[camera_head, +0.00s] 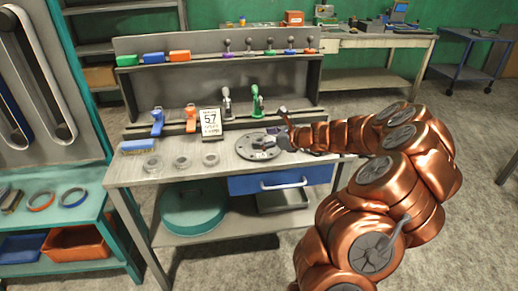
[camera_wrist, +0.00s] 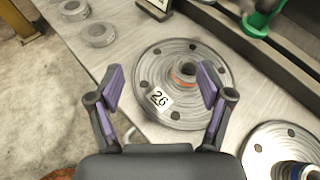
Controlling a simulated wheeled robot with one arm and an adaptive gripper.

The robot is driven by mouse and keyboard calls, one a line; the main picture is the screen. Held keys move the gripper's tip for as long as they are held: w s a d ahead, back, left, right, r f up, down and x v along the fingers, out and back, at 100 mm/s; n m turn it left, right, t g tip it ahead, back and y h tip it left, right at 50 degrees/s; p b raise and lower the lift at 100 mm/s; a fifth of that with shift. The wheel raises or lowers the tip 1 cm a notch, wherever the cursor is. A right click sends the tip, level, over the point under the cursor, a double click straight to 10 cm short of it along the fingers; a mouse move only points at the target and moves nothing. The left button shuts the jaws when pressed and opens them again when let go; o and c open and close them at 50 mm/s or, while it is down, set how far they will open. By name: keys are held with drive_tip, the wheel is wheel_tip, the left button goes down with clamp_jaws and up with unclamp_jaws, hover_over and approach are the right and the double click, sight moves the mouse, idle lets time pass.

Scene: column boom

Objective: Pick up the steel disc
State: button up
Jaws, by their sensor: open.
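The steel disc (camera_head: 256,150) lies flat on the grey workbench top, near its front edge. In the wrist view the disc (camera_wrist: 184,62) shows a ring of dark holes, an orange-rimmed hub and a white tag reading 26. My gripper (camera_wrist: 160,86) is open, with its two purple-padded fingers apart and the disc seen between and beyond them. Nothing is held. In the head view my gripper (camera_head: 284,128) is just above the right side of the disc. I cannot tell whether the fingers touch it.
A second round steel piece (camera_wrist: 262,145) lies close by at the lower right of the wrist view. Several grey rings (camera_head: 182,162) lie on the bench to the left. A card reading 57 (camera_head: 210,122) and a green clamp (camera_head: 257,103) stand behind. A blue drawer (camera_head: 280,180) is below.

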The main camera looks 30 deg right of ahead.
sight(256, 140)
drive_tip(key=d+f+m, duration=0.1)
drive_tip(key=d+f+h, duration=0.1)
drive_tip(key=d, duration=0.1)
drive_tip(key=d+m, duration=0.1)
drive_tip(key=d, duration=0.1)
drive_tip(key=shift+s+d+f+m, duration=0.1)
drive_tip(key=shift+s+f+m, duration=0.2)
drive_tip(key=shift+f, duration=0.1)
drive_tip(key=shift+t, duration=0.3)
drive_tip(key=shift+a+p+x, duration=0.15)
drive_tip(key=shift+p+x, duration=0.1)
drive_tip(key=shift+x, duration=1.65)
drive_tip(key=shift+a+p+x, duration=0.15)
drive_tip(key=shift+p+x, duration=0.1)
drive_tip(key=shift+x, duration=1.65)
drive_tip(key=shift+s, duration=0.1)
drive_tip(key=shift+c, duration=0.4)
clamp_jaws()
